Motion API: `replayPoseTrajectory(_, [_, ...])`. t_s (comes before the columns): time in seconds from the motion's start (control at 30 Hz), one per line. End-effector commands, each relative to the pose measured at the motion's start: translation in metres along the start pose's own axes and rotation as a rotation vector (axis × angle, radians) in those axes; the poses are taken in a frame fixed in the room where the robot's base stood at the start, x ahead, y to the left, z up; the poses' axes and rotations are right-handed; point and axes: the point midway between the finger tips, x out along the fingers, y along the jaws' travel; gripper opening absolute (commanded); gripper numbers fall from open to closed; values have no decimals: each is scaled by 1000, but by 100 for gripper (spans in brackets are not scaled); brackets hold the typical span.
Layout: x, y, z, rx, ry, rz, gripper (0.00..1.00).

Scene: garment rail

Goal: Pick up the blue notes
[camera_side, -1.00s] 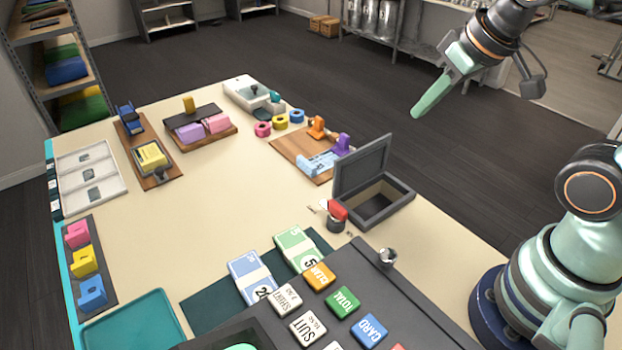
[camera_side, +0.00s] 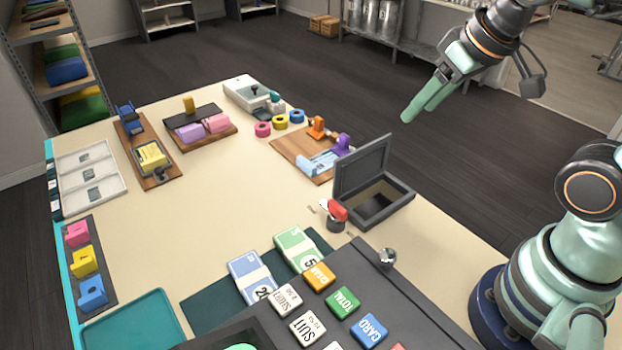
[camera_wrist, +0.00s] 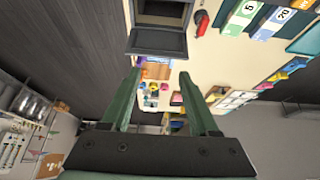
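The blue notes (camera_side: 251,277) are a banded stack marked 20, lying on a dark green mat (camera_side: 212,305) near the front of the table. They also show at the top right of the wrist view (camera_wrist: 277,20). The green notes (camera_side: 296,248), marked 5, lie just right of them in the side view. My gripper (camera_side: 417,112) is high at the upper right, well away from both stacks. In the wrist view its two fingers (camera_wrist: 155,85) are spread apart with nothing between them.
A dark register with coloured keys (camera_side: 343,302) stands in front of the notes. An open grey box (camera_side: 391,207) with a raised lid and a red-topped item (camera_side: 336,212) stand to the right. The table's middle (camera_side: 215,205) is clear.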

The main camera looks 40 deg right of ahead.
Motion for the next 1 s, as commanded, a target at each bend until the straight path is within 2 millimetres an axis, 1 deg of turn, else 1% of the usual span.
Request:
replayPoseTrajectory(0.03, [0,0,0,0,0,0,84])
replayPoseTrajectory(0.07, [0,0,0,0,0,0,96])
replayPoseTrajectory(0.1, [0,0,0,0,0,0,100])
replayPoseTrajectory(0.33, [0,-1,-1,-13,-2,-2,100])
replayPoseTrajectory(0.47, [3,-12,-8,-149,-26,-21,100])
replayPoseTrajectory(0.57, [8,-31,-19,-380,-62,-55,100])
replayPoseTrajectory(0.67, [17,-57,-30,-673,-98,-104,100])
replayPoseTrajectory(0.7, [21,-69,-35,-793,-109,-126,100])
replayPoseTrajectory(0.83, [36,-108,-44,-1184,-137,-204,100])
replayPoseTrajectory(0.97, [54,-150,-47,-1574,-148,-293,100])
replayPoseTrajectory(1.0, [60,-164,-46,-1694,-149,-323,100])
